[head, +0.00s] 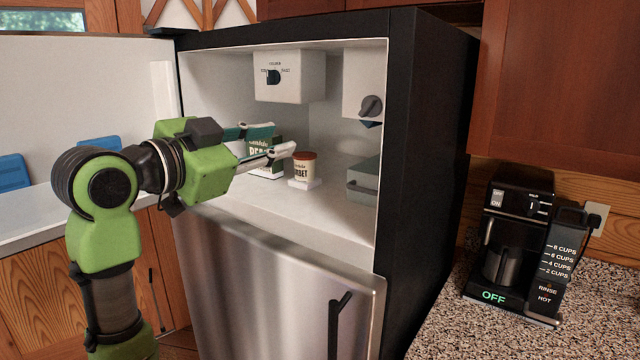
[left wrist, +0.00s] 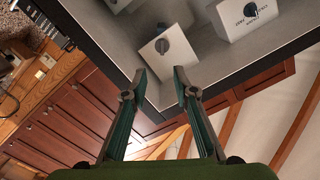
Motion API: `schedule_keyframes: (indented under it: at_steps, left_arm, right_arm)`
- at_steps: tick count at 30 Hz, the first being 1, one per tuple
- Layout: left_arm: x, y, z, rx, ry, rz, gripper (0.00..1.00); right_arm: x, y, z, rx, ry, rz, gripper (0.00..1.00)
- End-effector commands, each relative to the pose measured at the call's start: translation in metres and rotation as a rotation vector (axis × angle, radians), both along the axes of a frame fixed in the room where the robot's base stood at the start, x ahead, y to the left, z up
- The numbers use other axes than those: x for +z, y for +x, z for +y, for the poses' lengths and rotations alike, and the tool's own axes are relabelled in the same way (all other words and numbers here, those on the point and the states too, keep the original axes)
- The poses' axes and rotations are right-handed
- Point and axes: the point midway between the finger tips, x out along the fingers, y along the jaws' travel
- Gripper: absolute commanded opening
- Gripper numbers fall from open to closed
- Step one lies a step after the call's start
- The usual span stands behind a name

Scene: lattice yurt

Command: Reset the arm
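My left gripper (head: 282,141) reaches into the open upper compartment of the fridge (head: 415,120) in the head view. Its two fingers are apart and nothing shows between them. It also shows open and empty in the left wrist view (left wrist: 160,80), pointing at the compartment's white inner wall. A green carton (head: 268,173) stands behind the fingers and is partly hidden by them. A small sorbet tub (head: 304,168) with a brown lid stands just right of the fingertips. My right gripper is in neither view.
The compartment door (head: 90,100) stands open at the left. A grey bin (head: 363,182) and control boxes (head: 290,75) are inside the compartment. The lower steel door (head: 270,285) is shut. A coffee maker (head: 515,240) stands on the speckled counter (head: 440,335) at the right.

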Motion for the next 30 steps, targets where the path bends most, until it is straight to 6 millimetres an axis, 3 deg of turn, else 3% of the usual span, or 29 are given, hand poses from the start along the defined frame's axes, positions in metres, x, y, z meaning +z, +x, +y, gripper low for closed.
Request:
schedule_keyframes:
  at_steps: [11, 14, 17, 23, 30]
  left_arm:
    - [-0.104, 0.012, 0.013, 0.077, -0.021, 0.187, 0.26]
    - [-0.146, 0.011, 0.02, 0.111, -0.027, 0.262, 0.26]
    - [-0.201, 0.005, 0.028, 0.157, -0.034, 0.361, 0.26]
    - [-0.329, -0.035, 0.049, 0.279, -0.043, 0.595, 0.26]
    - [-0.457, -0.121, 0.075, 0.433, -0.03, 0.863, 0.26]
  right_arm:
    - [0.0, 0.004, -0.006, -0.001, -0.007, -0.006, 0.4]
    - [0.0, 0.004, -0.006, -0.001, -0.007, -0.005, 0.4]
    - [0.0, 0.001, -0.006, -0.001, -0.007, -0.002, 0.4]
    - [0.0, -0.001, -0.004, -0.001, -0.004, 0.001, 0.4]
    - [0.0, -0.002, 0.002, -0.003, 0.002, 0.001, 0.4]
